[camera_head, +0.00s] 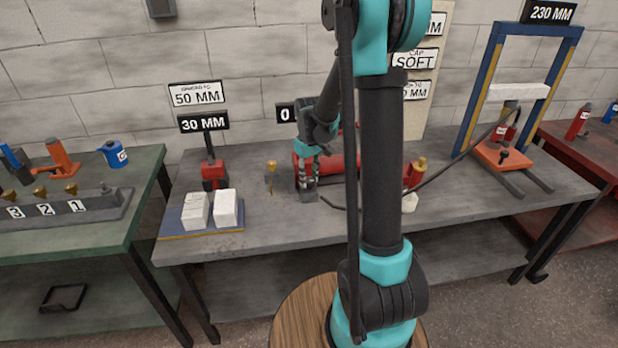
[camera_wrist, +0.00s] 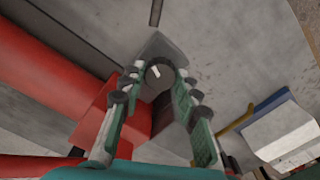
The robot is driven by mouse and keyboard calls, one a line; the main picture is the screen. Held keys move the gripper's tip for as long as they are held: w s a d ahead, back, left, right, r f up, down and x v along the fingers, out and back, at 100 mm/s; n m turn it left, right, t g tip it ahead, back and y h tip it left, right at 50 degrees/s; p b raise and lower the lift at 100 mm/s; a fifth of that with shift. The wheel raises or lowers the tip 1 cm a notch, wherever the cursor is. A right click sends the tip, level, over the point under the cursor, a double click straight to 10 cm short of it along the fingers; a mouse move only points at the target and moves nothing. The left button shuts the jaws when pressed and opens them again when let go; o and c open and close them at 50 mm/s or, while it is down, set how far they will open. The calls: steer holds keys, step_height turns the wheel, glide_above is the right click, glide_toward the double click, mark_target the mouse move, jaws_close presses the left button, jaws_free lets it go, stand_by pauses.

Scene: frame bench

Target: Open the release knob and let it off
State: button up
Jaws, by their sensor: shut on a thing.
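The red pump body (camera_head: 347,168) lies on the grey bench behind my arm. In the wrist view its red cylinder (camera_wrist: 50,65) and square red block (camera_wrist: 98,112) fill the left side. My gripper (camera_head: 306,190) points down at the left end of the pump. In the wrist view the fingertips of my gripper (camera_wrist: 158,78) close around a dark round release knob (camera_wrist: 159,72) with a small white mark. The knob is partly hidden by the fingers, and its turn angle cannot be told. In the head view the gripper hides it.
A red jack (camera_head: 213,172) and pale blocks (camera_head: 211,209) on a blue plate stand left on the bench. A brass-topped fitting (camera_head: 271,168) is just left of my gripper. A dark hose (camera_head: 455,165) runs right to the press frame (camera_head: 550,85). The bench front is clear.

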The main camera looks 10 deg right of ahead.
mark_target(309, 180)
steer(key=shift+n, duration=1.1)
steer(key=o, duration=1.2)
steer(key=shift+c, duration=0.2)
step_height(309, 180, up, 12)
